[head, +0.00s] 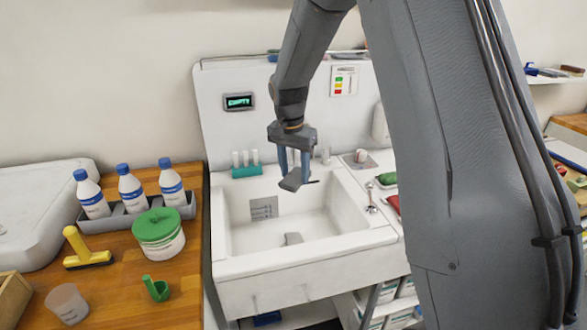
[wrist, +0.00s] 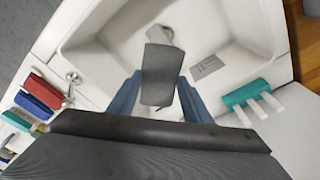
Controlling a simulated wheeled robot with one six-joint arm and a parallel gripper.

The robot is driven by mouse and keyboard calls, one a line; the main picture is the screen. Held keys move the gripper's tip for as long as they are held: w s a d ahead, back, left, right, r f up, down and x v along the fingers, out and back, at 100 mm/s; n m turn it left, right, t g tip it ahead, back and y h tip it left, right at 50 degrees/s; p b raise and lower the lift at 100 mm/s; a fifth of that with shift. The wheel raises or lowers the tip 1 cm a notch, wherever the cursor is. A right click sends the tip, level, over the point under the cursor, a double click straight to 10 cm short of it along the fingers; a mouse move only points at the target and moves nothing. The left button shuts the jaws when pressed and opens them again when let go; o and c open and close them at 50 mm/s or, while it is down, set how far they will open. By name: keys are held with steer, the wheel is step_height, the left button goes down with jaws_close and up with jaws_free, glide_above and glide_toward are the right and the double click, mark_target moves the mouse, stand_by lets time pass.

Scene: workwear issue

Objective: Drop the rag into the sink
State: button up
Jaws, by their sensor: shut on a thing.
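The rag is a small dark grey piece (head: 295,181) hanging from my gripper (head: 293,163) in the head view. It also shows in the wrist view (wrist: 160,75) between the two blue fingers. My gripper is shut on it. The white sink (head: 262,262) is a deep basin below, and my gripper holds the rag above its back part. A small grey fitting (head: 292,239) lies on the basin floor.
A teal holder with white tubes (head: 246,170) stands on the sink's back left rim. A tap (head: 372,200) is at the right rim. A wooden counter (head: 110,300) at left carries several bottles, a green-lidded tub (head: 160,240) and a yellow-handled tool (head: 82,252).

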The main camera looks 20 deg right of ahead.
mark_target(294, 177)
steer(key=shift+f+b, duration=1)
steer(key=shift+f, duration=0.85)
steer(key=o, duration=1.1)
steer(key=shift+r, duration=0.1)
steer(key=r, duration=0.2)
steer(key=r+b, duration=0.1)
steer(key=r, duration=0.2)
steer(key=r+b, duration=0.1)
steer(key=r, duration=0.1)
steer(key=shift+s+a+r, duration=0.3)
steer(key=shift+s, duration=0.05)
